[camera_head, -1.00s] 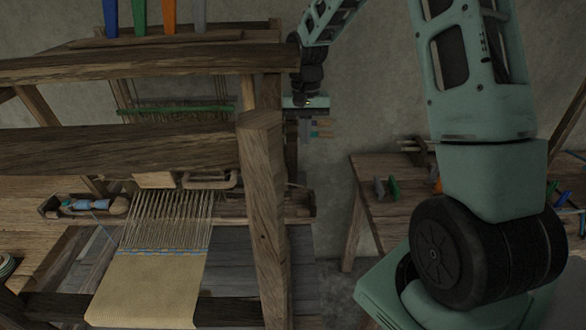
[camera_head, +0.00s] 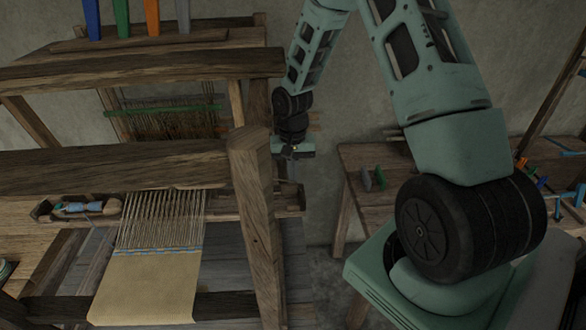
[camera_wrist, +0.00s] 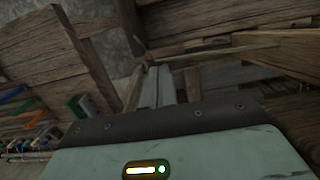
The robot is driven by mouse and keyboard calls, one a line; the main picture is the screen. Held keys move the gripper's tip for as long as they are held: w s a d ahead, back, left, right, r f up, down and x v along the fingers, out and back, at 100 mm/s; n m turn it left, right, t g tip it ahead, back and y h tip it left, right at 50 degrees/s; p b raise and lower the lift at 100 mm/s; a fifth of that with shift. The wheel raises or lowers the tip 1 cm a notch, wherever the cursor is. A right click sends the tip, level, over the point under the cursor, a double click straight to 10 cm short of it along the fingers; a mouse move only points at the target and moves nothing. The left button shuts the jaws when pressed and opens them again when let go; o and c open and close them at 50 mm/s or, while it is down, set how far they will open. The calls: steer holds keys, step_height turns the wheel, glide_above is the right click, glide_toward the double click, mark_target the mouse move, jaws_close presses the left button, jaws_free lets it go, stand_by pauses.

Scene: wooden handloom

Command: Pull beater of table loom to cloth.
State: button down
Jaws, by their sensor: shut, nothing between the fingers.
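The loom's tan cloth (camera_head: 145,288) lies flat at the front, with pale warp threads (camera_head: 165,220) running back from it under a thick cross beam (camera_head: 110,170). What looks like the beater is a wooden bar whose right end (camera_head: 288,202) sticks out past the front post; its middle is mostly hidden by the beam and post. My gripper (camera_head: 291,160) is just right of the post, above that bar end, pointing down. In the wrist view my gripper (camera_wrist: 160,86) has its fingers together and empty, with loom timbers ahead. I cannot tell whether it touches the bar.
The upright front post (camera_head: 254,225) stands close left of my gripper. A shuttle with blue thread (camera_head: 82,208) lies at the left of the warp. A side table (camera_head: 368,200) with small tools stands at right. Bare wall fills the gap behind.

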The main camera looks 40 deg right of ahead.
steer(key=shift+s+a, duration=0.15)
steer(key=shift+s, duration=0.05)
steer(key=s+a+g+y+p, duration=0.3)
steer(key=s+a, duration=0.6)
steer(key=s, duration=0.3)
steer(key=shift+s+a+f+g+p, duration=0.2)
steer(key=shift+s+g+p, duration=0.1)
steer(key=shift+g, duration=0.4)
steer(key=shift+d, duration=0.1)
steer(key=d+b+v, duration=0.1)
steer(key=b+v, duration=0.3)
steer(key=v, duration=1.4)
steer(key=shift+w+f+t, duration=0.2)
steer(key=shift+w+t, duration=0.1)
steer(key=shift+w, duration=0.1)
steer(key=shift+s+d, duration=0.1)
